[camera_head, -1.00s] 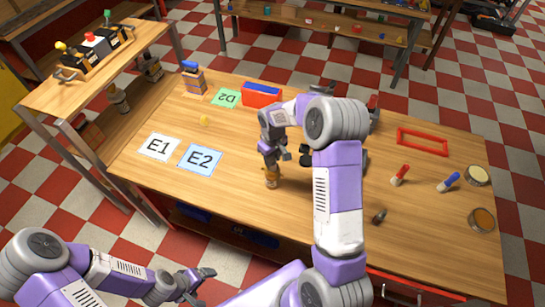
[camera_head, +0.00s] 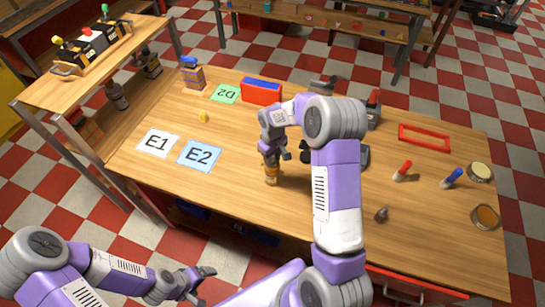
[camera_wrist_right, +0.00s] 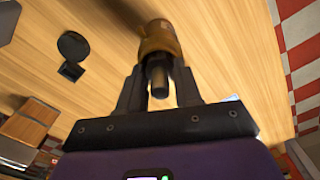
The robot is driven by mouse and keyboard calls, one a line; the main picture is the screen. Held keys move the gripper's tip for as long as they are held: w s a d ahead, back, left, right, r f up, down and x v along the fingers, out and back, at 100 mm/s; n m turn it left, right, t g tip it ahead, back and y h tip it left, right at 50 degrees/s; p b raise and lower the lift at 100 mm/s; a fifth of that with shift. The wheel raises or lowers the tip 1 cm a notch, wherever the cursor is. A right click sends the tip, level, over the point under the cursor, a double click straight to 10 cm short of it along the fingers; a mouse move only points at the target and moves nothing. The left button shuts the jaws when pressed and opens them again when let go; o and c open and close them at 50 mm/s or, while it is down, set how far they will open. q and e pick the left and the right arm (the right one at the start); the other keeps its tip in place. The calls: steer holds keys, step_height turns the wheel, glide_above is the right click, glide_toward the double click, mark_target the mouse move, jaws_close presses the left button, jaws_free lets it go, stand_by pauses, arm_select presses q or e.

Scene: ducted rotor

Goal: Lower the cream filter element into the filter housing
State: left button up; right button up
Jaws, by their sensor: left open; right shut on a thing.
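My right gripper (camera_head: 270,156) is low over the middle of the table, shut on an amber-brown cylinder (camera_head: 271,174). The right wrist view shows this cylinder (camera_wrist_right: 162,42) beyond the fingertips, with a dark stub between the fingers. I cannot tell whether its base touches the table. My left gripper (camera_head: 202,283) is open and empty, off the table's near edge. A round piece with a cream top (camera_head: 479,172) lies at the right end of the table; I cannot tell whether it is the filter element. I cannot make out the filter housing for sure.
Cards E1 (camera_head: 158,143) and E2 (camera_head: 200,156) lie left of the right gripper. A red and blue box (camera_head: 262,91) stands behind. A red frame (camera_head: 424,138), a red-capped piece (camera_head: 402,171) and a blue-capped piece (camera_head: 452,178) are at the right. The front-middle tabletop is clear.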

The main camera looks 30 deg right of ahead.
steer(key=o, duration=1)
steer(key=shift+c, duration=0.2)
step_height(320, 180, up, 8)
steer(key=shift+f, duration=0.15)
steer(key=shift+f, duration=0.1)
